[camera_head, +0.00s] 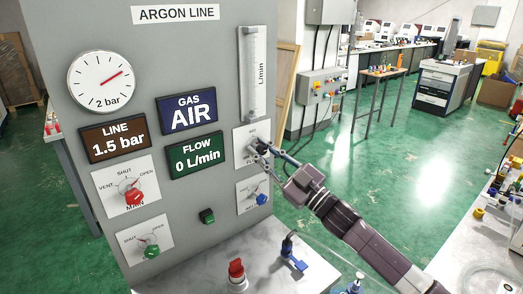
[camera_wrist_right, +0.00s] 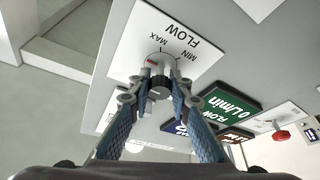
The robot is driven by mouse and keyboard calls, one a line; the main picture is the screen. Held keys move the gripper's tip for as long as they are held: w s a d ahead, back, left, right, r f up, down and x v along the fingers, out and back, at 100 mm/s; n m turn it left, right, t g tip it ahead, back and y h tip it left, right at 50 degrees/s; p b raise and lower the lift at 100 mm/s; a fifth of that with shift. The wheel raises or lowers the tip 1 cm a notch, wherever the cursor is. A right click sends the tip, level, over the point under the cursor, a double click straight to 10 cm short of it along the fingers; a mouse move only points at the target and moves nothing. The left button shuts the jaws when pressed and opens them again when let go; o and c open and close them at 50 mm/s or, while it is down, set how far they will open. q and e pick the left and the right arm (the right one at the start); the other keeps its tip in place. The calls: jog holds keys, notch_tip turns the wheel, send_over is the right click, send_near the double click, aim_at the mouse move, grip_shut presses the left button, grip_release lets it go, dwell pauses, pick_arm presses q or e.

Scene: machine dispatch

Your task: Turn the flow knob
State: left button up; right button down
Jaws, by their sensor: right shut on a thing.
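The flow knob (camera_wrist_right: 160,88) is a small grey-black cylinder on a white plate (camera_wrist_right: 185,40) marked FLOW, MIN and MAX in the right wrist view. In the head view its plate (camera_head: 240,155) sits on the right side of the grey panel, below the clear flow tube (camera_head: 253,75). My right gripper (camera_head: 262,150) is at the knob, and in the right wrist view its fingertips (camera_wrist_right: 160,96) are closed on both sides of it. The green FLOW display (camera_head: 195,155) reads 0 L/min. My left gripper is in neither view.
The panel also bears a round gauge (camera_head: 101,82), a red MAIN knob (camera_head: 134,198), a green knob (camera_head: 152,251) and a blue knob (camera_head: 261,199). A red-topped valve (camera_head: 236,270) and a blue fitting (camera_head: 293,255) stand on the surface below.

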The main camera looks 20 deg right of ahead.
jog(key=shift+n, duration=0.4)
jog(key=c, duration=1.8)
grip_release()
jog(key=shift+o, duration=0.2)
jog(key=v, duration=1.2)
jog(key=shift+s+d, duration=0.1)
